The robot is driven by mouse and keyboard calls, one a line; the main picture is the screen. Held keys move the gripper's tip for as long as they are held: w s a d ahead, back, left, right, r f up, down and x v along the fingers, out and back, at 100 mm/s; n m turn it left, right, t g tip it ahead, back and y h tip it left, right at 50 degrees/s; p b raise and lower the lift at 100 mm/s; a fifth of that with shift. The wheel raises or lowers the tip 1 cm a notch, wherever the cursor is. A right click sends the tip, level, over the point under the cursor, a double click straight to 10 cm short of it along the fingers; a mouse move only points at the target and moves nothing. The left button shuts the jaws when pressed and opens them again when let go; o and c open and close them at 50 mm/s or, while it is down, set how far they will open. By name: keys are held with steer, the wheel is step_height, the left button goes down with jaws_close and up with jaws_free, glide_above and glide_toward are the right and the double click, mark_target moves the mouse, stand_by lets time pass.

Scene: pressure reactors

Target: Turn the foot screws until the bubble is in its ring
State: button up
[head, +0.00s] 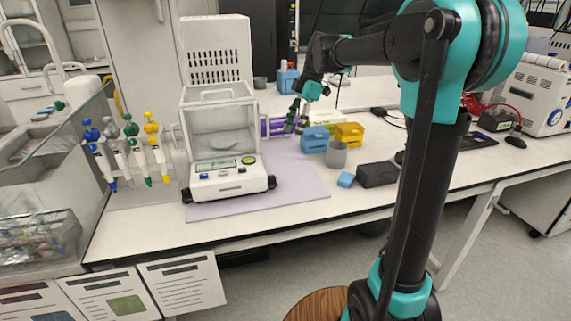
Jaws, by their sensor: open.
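The balance (215,185), white with a clear glass draft shield (215,122), stands on a pale lilac mat (300,188). Two dark foot screws show under its front corners, the left foot screw (187,195) and the right foot screw (271,182). A small round yellow-green level (248,160) sits on the front right of its top; the bubble and ring are too small to make out. My gripper (296,122) is open and points down, to the right of the glass shield and above the bench. It is apart from both foot screws and looks empty.
Pipettes (137,160) hang at left. The mat is bare right of the balance.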

glide_toward(273, 176)
steer(key=shift+n, duration=0.3)
steer(key=x, duration=0.8)
steer(key=shift+a+f, duration=0.1)
steer(key=shift+f, duration=0.1)
steer(key=shift+c, duration=0.4)
jaws_close()
steer(key=shift+s+m+t, duration=0.15)
steer(key=shift+m+t, duration=0.3)
steer(key=shift+m, duration=0.95)
steer(key=shift+s+m+t, duration=0.15)
steer(key=shift+m+t, duration=0.3)
steer(key=shift+m, duration=0.95)
